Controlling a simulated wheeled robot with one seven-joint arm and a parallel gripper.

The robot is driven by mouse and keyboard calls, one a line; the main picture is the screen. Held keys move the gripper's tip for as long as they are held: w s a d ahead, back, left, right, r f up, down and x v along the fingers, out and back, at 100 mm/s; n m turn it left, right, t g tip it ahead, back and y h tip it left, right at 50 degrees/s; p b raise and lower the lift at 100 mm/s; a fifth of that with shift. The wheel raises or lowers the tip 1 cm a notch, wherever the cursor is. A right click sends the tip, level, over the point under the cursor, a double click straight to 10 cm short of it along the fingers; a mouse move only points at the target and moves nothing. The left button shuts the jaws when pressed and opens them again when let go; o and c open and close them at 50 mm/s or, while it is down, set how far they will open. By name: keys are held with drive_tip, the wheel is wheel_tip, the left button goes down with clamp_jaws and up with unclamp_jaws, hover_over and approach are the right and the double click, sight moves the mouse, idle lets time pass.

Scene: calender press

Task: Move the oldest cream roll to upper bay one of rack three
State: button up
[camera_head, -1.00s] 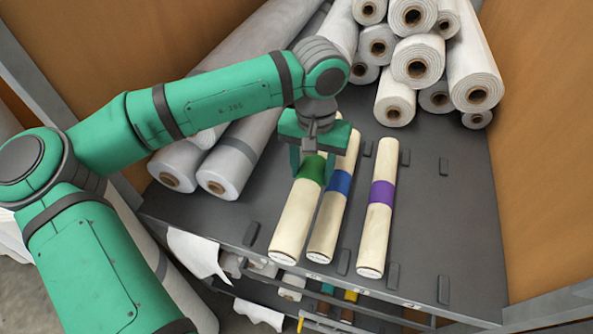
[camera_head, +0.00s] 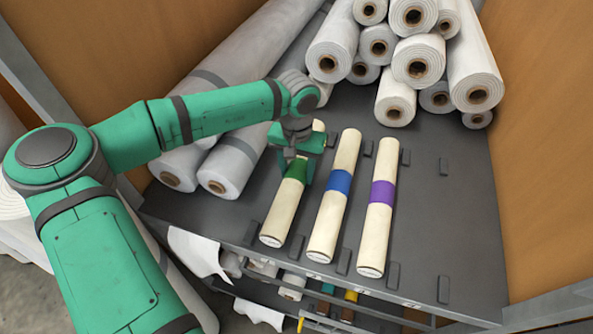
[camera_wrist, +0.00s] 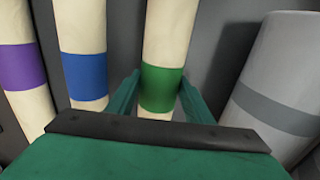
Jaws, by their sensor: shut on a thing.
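Three cream rolls with coloured bands are at the middle of the grey shelf (camera_head: 428,215). The green-banded roll (camera_head: 281,219) is at the left of the three; its green band also shows in the wrist view (camera_wrist: 162,88). The blue-banded roll (camera_head: 330,222) is in the middle and the purple-banded roll (camera_head: 376,230) at the right. My gripper (camera_head: 298,170) is shut on the green-banded roll at its band, with a finger on each side in the wrist view (camera_wrist: 160,100). The roll's far end is partly hidden by my gripper. No age marks are readable.
Grey-white rolls (camera_head: 218,178) lie left, close to the green-banded roll. A pile of white rolls (camera_head: 415,65) stands at the back. Small dark stops (camera_head: 443,290) stick up from the shelf. Wooden walls (camera_head: 545,130) flank it. A lower shelf holds more rolls.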

sight(297, 168)
drive_tip(key=shift+f, duration=0.15)
drive_tip(key=o, duration=1.4)
drive_tip(key=shift+w, duration=0.1)
drive_tip(key=shift+c, duration=0.2)
wheel_tip(297, 168, up, 12)
